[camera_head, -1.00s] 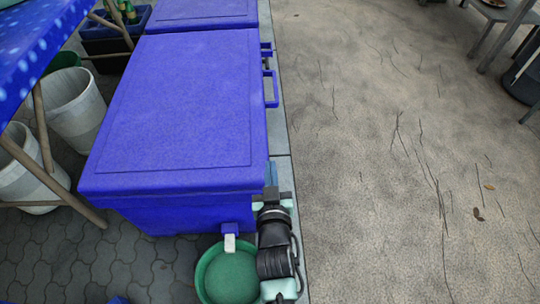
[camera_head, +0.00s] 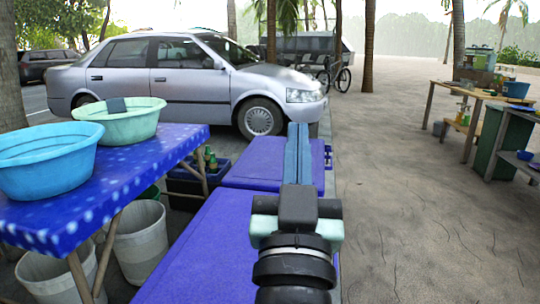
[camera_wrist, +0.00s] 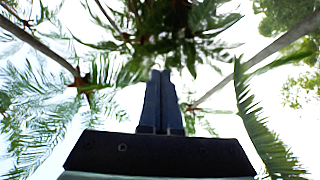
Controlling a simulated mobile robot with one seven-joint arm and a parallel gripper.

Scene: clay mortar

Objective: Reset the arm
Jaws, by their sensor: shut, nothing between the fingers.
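My gripper (camera_head: 298,130) is raised in front of the head camera, with its two blue-grey fingers pointing up and closed together. Nothing is between the fingers. The fingers also show in the wrist view (camera_wrist: 162,75), against palm fronds and bright sky. In the head view my gripper and wrist cover part of the blue coolers behind them.
A blue cooler (camera_head: 205,250) stands below, with another (camera_head: 250,160) behind it. At left, a blue table (camera_head: 130,185) holds a blue basin (camera_head: 48,165) and a green basin (camera_head: 120,122). White bins (camera_head: 138,240) stand under it. Sandy ground (camera_head: 420,220) is open at right.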

